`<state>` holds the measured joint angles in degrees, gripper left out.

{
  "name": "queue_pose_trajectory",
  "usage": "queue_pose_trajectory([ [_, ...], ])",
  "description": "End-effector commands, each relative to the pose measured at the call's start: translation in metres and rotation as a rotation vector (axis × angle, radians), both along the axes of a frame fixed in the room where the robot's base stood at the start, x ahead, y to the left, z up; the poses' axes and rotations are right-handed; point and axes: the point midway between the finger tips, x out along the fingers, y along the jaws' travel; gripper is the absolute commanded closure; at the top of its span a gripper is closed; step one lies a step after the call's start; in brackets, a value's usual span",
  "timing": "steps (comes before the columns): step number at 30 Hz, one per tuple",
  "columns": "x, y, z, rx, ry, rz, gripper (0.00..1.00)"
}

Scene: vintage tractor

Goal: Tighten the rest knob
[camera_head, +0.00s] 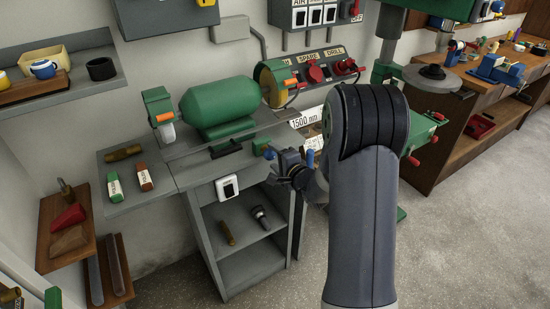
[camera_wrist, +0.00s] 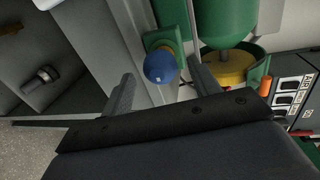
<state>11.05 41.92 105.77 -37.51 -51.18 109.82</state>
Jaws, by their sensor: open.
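A round blue knob (camera_wrist: 160,66) sits on a small green block (camera_wrist: 163,42) at the edge of the grey grinder stand in the wrist view. In the head view the blue knob (camera_head: 270,153) shows small beside my gripper (camera_head: 284,166). In the wrist view my gripper (camera_wrist: 160,75) is open. Its two fingers stand apart, one on each side of the knob in the picture, with gaps to both. I cannot tell how far the fingertips reach along it. The green bench grinder (camera_head: 220,107) stands behind, with a yellow-brown wheel (camera_head: 272,83) on its right.
My arm covers the area right of the stand. A black and white switch (camera_head: 227,187) is on the stand's front. A flashlight-like tool (camera_head: 260,217) lies on the shelf below. Green and red sticks (camera_head: 144,177) lie on the left top. The floor in front is clear.

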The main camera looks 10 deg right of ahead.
Motion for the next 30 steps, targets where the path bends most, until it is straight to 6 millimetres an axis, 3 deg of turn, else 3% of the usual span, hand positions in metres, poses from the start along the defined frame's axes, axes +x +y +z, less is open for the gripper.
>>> queue_pose_trajectory([
  [15,-0.084,-0.028,0.018,0.000,-0.001,-0.004,0.42],
  [21,-0.096,-0.031,0.020,0.001,0.000,-0.001,0.42],
  [30,-0.096,-0.031,0.020,0.001,0.000,-0.001,0.42],
])
